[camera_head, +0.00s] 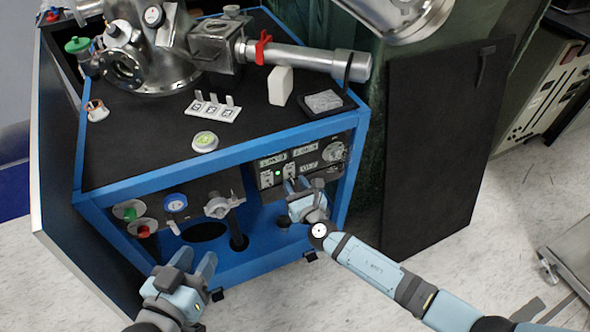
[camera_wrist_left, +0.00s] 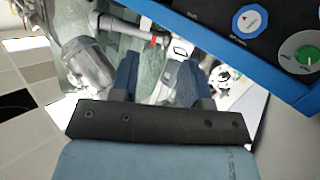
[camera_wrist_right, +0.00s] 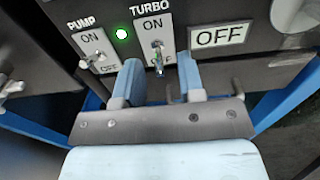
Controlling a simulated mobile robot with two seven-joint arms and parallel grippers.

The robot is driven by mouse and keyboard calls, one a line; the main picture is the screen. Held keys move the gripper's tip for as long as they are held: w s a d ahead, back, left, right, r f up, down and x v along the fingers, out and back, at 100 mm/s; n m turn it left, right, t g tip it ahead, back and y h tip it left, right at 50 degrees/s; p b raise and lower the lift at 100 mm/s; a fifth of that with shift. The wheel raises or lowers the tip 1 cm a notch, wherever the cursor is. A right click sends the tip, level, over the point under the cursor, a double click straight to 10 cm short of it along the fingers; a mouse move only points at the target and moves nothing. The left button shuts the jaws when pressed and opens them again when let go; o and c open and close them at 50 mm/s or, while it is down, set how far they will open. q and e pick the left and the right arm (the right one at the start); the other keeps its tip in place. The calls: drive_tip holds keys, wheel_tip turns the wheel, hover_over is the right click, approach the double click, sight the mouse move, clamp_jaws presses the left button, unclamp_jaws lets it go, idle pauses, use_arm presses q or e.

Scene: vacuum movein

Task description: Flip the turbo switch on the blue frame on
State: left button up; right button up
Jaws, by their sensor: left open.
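The blue frame (camera_head: 130,183) holds a dark front panel with switches. The turbo switch (camera_wrist_right: 158,60) sits on a white plate marked TURBO and ON, with OFF partly hidden by my finger. Its lever appears to point down, but its exact tilt is hard to tell. My right gripper (camera_wrist_right: 160,82) is at the panel with its two fingers apart, one to each side below the lever. In the head view the right gripper (camera_head: 300,188) covers part of the panel. My left gripper (camera_head: 195,260) is open and empty in front of the frame's lower left.
The pump switch (camera_wrist_right: 98,58) is left of the turbo switch, with a lit green lamp (camera_wrist_right: 121,34) between them. A display reading OFF (camera_wrist_right: 221,36) is to the right. Knobs and a valve handle (camera_head: 222,205) line the front's left part.

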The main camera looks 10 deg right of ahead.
drive_tip(key=shift+w+a, duration=0.15)
drive_tip(key=shift+w, duration=0.25)
use_arm(q)
drive_tip(key=shift+w+a+f, duration=0.15)
drive_tip(key=shift+w+f, duration=0.05)
drive_tip(key=shift+w, duration=0.25)
drive_tip(key=shift+s, duration=0.1)
